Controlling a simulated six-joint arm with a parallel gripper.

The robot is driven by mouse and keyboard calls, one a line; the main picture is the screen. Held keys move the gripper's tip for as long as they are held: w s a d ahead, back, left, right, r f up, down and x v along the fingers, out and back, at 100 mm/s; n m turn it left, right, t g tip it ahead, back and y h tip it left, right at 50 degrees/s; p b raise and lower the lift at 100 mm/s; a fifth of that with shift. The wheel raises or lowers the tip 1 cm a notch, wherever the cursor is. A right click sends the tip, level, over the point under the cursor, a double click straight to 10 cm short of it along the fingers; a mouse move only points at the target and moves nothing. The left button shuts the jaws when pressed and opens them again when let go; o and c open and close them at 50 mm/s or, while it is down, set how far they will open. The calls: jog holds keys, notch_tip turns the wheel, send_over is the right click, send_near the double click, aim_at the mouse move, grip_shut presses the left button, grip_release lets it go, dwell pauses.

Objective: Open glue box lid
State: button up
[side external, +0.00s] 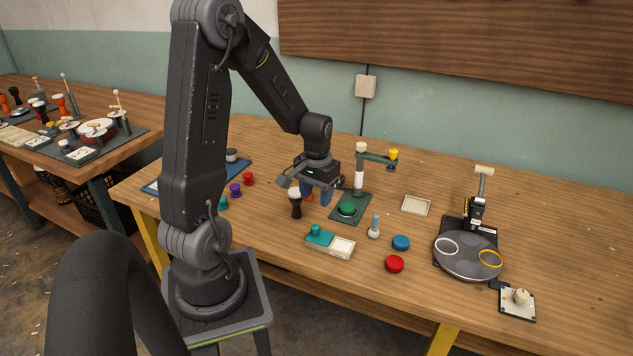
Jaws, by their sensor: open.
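A small whitish box (343,248) with a teal lid (319,237) lies near the front middle of the table; I take it for the glue box. The lid has a round teal knob and covers the left part. The right part shows a pale open area. My gripper (305,189) is open, behind and above the box, clear of the lid. It hangs close to a small black goblet drum with a white top (296,204). I cannot tell whether it touches the drum.
A green stand with a post (359,180) is just right of my gripper. A grey bottle (374,228), a blue disc (401,242) and a red disc (395,264) lie right of the box. A dark round turntable (467,256) stands farther right. The table's front edge is near the box.

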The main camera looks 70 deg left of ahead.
jog(key=shift+r, duration=1.85)
jog(key=s+d+r+m+t, duration=0.3)
jog(key=d+r, duration=0.4)
jog(key=d, duration=0.4)
jog(key=s+d+r+m+t, duration=0.2)
jog(key=d+r, duration=0.4)
jog(key=d, duration=0.5)
jog(key=shift+s+d+r+m+t, duration=0.2)
jog(key=shift+s+r+m+t, duration=0.2)
jog(key=shift+s+m, duration=0.6)
